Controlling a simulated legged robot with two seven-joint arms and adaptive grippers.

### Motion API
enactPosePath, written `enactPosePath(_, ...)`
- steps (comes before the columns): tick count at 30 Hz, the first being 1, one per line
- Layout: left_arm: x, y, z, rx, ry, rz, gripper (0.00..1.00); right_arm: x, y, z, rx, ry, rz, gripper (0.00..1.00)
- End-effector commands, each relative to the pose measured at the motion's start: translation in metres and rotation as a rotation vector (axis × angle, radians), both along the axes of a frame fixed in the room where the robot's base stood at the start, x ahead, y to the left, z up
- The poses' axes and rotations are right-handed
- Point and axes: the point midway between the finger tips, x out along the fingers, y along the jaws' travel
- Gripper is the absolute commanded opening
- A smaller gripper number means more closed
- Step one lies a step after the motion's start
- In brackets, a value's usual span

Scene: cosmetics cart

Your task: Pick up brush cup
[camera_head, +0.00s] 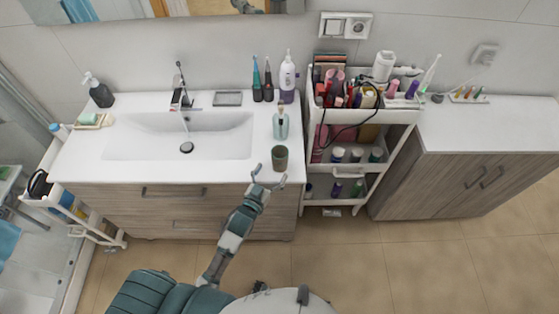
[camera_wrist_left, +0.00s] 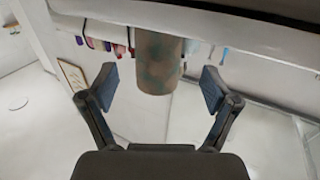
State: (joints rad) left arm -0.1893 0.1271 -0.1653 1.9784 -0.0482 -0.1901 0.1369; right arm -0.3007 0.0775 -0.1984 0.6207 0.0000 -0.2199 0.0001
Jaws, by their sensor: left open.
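A green-brown patterned cup (camera_head: 280,157) stands near the front edge of the white counter, right of the basin. Whether it holds brushes cannot be told. My left gripper (camera_head: 270,173) is open at the counter's front edge, just short of this cup. In the left wrist view the cup (camera_wrist_left: 158,62) shows between and beyond the two spread fingers, touching neither as far as I can tell. A pale blue-green container (camera_head: 281,125) with an upright item in it stands behind the cup. My right gripper is not in view.
A crowded white cart (camera_head: 400,116) is to the right.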

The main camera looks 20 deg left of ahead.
Motion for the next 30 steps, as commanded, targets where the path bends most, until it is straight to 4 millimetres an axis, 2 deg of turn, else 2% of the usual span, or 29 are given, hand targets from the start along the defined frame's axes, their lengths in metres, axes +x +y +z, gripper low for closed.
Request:
enactPosePath(9,0.044,-0.009,-0.005,-0.001,-0.003,0.0,0.88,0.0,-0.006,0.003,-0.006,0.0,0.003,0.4)
enactPosePath(18,0.049,-0.01,-0.005,0.0,-0.001,0.0,0.88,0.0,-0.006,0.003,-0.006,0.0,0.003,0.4)
enactPosePath(20,0.049,-0.01,-0.005,0.0,-0.001,0.0,0.75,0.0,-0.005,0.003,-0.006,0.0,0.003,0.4)
enactPosePath(26,0.049,-0.01,-0.006,0.0,-0.001,0.0,0.25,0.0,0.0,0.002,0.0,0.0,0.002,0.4)
enactPosePath(27,0.049,-0.01,-0.006,0.0,-0.001,0.0,0.2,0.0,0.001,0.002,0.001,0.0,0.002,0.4)
enactPosePath(30,0.049,-0.01,-0.005,0.0,-0.001,0.0,0.2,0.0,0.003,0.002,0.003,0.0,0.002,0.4)
